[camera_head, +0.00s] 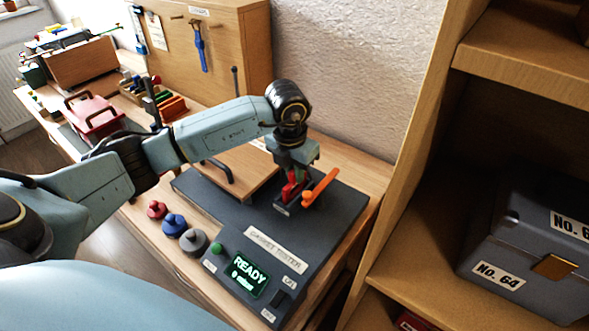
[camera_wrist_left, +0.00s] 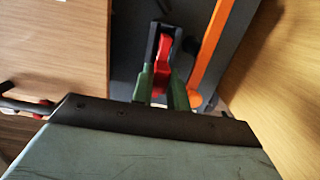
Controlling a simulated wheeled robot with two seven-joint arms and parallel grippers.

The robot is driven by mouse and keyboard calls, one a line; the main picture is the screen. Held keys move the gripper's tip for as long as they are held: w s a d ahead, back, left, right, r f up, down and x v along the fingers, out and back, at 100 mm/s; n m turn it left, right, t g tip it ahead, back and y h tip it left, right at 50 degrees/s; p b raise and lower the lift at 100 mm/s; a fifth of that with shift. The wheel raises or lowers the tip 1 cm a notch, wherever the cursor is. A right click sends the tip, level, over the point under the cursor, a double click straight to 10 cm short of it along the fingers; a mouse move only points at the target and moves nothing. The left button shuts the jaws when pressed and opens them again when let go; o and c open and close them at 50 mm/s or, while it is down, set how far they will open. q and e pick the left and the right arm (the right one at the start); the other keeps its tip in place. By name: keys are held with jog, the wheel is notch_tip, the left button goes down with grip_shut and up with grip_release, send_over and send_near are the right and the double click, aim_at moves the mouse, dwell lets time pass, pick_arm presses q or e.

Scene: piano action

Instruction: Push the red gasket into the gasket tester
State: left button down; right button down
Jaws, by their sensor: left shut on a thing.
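My left gripper (camera_head: 292,186) reaches down over the back part of the dark grey gasket tester (camera_head: 240,205). It is shut on a red part (camera_wrist_left: 162,62), which shows between its green fingers in the left wrist view. The red part sits by a small black fixture on the tester; whether it is seated in it I cannot tell. I also cannot tell if this part is the red gasket. A red knobbed disc (camera_head: 157,209) stands on the bench beside the tester. An orange lever (camera_head: 321,187) slants just right of the gripper, also in the left wrist view (camera_wrist_left: 210,48).
A blue knobbed disc (camera_head: 174,225) and a grey one (camera_head: 194,241) stand along the tester's near left edge. The tester's display (camera_head: 249,275) reads READY. A wooden board (camera_head: 232,170) lies left of the gripper. A shelf with a grey case (camera_head: 530,240) is at right.

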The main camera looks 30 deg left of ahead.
pick_arm(q)
jog(key=shift+f+b, duration=0.5)
jog(key=shift+f, duration=0.1)
dwell(0.5)
dwell(0.3)
jog(key=c, duration=1.3)
grip_release()
jog(key=shift+o, duration=0.5)
jog(key=shift+o, duration=0.7)
jog(key=shift+r+p, duration=2.7)
jog(key=shift+r, duration=1.1)
